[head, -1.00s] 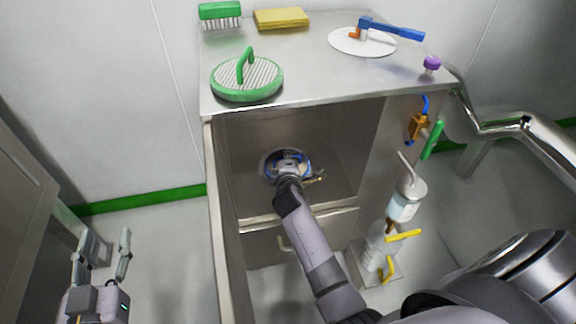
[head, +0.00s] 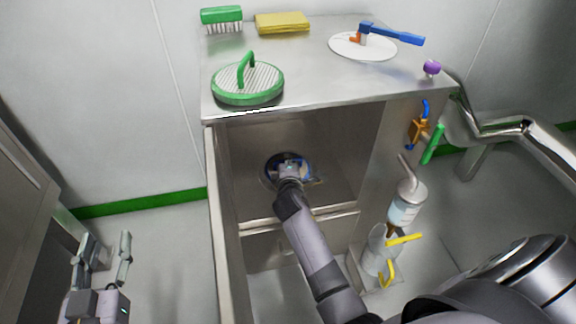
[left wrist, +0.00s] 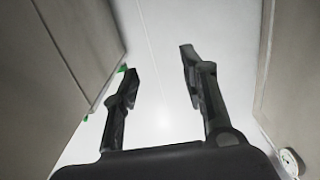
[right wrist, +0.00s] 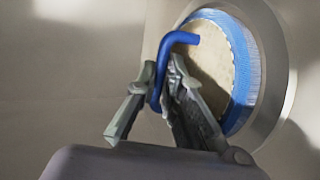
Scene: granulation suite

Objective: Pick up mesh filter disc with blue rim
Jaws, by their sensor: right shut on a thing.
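The mesh filter disc with blue rim (right wrist: 242,75) is inside the open cabinet compartment, set against a round metal opening in its wall. It has a pale mesh face and a bent blue handle (right wrist: 181,38). My right gripper (right wrist: 160,78) has its fingers closed around the blue handle. In the head view the disc (head: 270,167) is mostly hidden behind my right gripper (head: 291,164). My left gripper (head: 105,245) is open and empty at the lower left, away from the cabinet. It also shows open in the left wrist view (left wrist: 158,75).
On the cabinet top (head: 310,80) lie a green-rimmed disc (head: 248,88), a green brush (head: 221,17), a yellow sponge (head: 282,22), a white disc with a blue-handled tool (head: 395,34) and a purple knob (head: 432,67). Bottles (head: 407,205) hang beside the right side. The compartment walls are close around my right gripper.

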